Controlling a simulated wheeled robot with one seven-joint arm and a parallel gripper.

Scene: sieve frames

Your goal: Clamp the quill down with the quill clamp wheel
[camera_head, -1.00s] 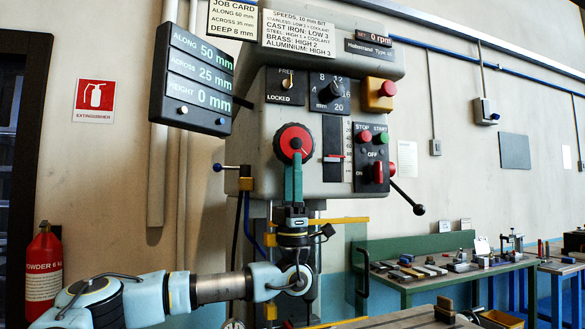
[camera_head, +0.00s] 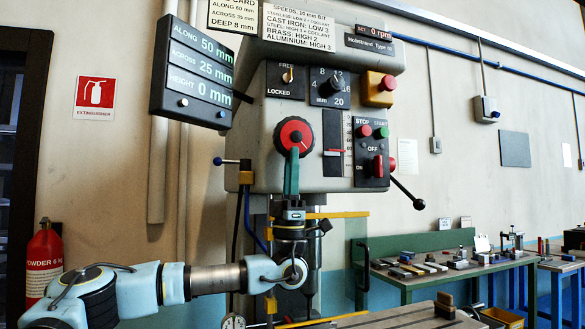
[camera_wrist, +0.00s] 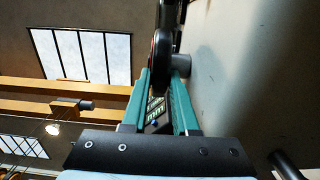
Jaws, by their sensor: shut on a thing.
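The quill clamp wheel (camera_head: 290,128), a red disc with a black rim, is on the front of the drill head. My gripper (camera_head: 295,155) comes up from below with its green fingers on the wheel's lower edge. In the wrist view, the wheel's black rim (camera_wrist: 161,52) shows edge-on between the two fingertips (camera_wrist: 160,78), and the gripper is shut on it. The FREE/LOCKED indicator (camera_head: 287,76) is above the wheel; its exact setting is too small to tell. The quill is largely hidden behind my wrist.
The switch panel (camera_head: 371,153) is right of the wheel. A green bench (camera_head: 440,278) with parts stands at the right. A fire extinguisher (camera_head: 44,262) stands at the left.

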